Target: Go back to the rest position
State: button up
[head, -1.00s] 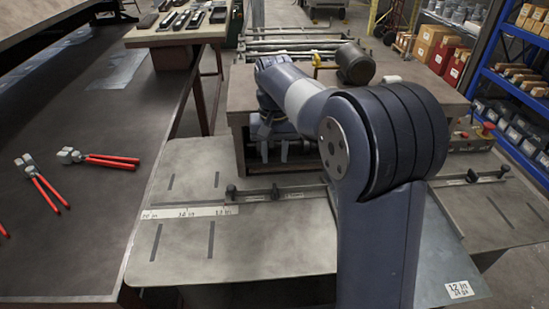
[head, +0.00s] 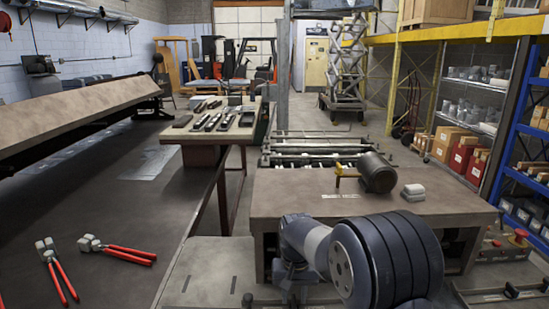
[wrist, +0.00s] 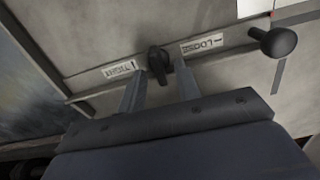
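My gripper (wrist: 159,85) shows in the wrist view with two grey fingers spread apart and nothing seen held between them. A dark lever knob (wrist: 158,62) stands just beyond the fingertips, between a "TIGHT" label (wrist: 123,69) and a "LOOSE" label (wrist: 203,43); both read upside down. In the head view my arm (head: 385,262) is low in the picture, and its fingertips cannot be made out.
Red-handled pliers (head: 118,250) lie on the dark bench at left. A worktable (head: 300,195) with a machine (head: 378,172) stands ahead. A blue shelf (head: 522,110) is at right. A round black knob (wrist: 277,42) is right of the lever.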

jog(key=shift+n, duration=0.3)
jog(key=shift+r, duration=0.1)
notch_tip(320, 180, up, 10)
notch_tip(320, 180, down, 10)
jog(key=shift+f, duration=0.15)
jog(key=n+b, duration=0.1)
jog(key=n, duration=0.3)
jog(key=shift+a+n, duration=0.1)
jog(key=shift+n, duration=0.3)
jog(key=shift+s+a+n+b, duration=0.1)
jog(key=shift+n+b, duration=0.65)
jog(key=shift+n, duration=1.55)
